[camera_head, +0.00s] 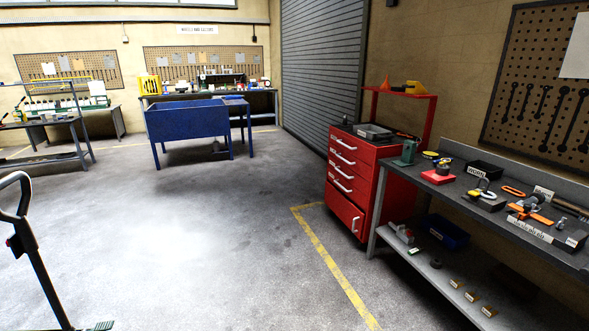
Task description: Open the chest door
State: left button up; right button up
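The red tool chest (352,175) stands at the right centre, between the roller shutter and the workbench. Its front has several drawers with white handles, and they look shut. Below them is the chest door (341,208), a taller red panel with a short upright white handle (355,225) near its right edge. The door looks closed. Neither of my grippers is in view.
A workbench (482,208) with tools and a lower shelf stands right of the chest. A black-handled jack (38,262) is at the left edge. A blue tub (188,120) stands behind. The floor before the chest is clear, with a yellow line (335,268).

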aim_at(348, 214)
jog(key=i+j, duration=0.1)
jog(key=i, duration=3)
jog(key=i+z, duration=0.25)
jog(key=i, duration=0.15)
jog(key=i+j+z, duration=0.1)
jog(key=i+z, duration=0.15)
jog(key=i, duration=0.15)
jog(key=i+j+z, duration=0.25)
jog(key=i, duration=0.15)
